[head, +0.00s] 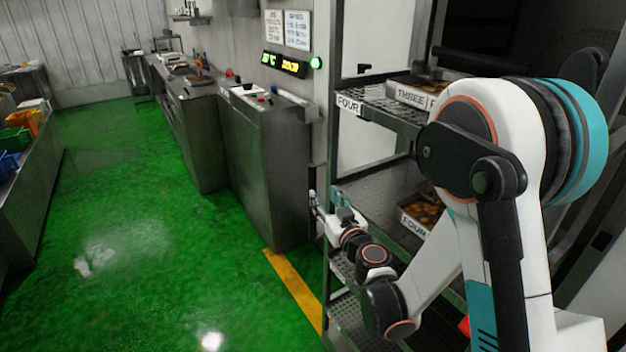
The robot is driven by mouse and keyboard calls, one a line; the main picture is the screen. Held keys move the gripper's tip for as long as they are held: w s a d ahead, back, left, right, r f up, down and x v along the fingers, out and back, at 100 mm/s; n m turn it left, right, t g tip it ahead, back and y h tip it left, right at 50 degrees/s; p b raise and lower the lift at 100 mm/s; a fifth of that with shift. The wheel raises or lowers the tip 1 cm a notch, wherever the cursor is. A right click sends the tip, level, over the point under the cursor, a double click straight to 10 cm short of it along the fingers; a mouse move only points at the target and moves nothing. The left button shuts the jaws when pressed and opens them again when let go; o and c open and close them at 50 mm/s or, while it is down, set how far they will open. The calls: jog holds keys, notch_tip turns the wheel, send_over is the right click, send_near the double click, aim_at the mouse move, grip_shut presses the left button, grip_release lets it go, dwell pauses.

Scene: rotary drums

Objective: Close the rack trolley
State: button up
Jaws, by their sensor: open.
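The rack trolley (388,107) stands at the right, a tall metal frame with several perforated shelves. Its upper shelf carries a label reading "FOUR" and a tray (410,95) labelled "THREE". A lower tray (420,212) labelled "FOUR" holds round golden items. My arm crosses in front of the trolley and hides much of its right side. My gripper (318,205) is at the trolley's left front post, small in the picture. It is open; I cannot tell whether it touches the post.
A metal cabinet (265,165) stands just left of the trolley, with a long counter (180,110) behind it. A yellow floor stripe (293,285) runs by the trolley's foot. The green floor (140,220) at the left is clear. Another table with coloured bins (15,140) stands at the far left.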

aim_at(314, 183)
jog(key=b+x, duration=0.2)
jog(key=x, duration=0.8)
jog(key=shift+w, duration=0.1)
grip_shut()
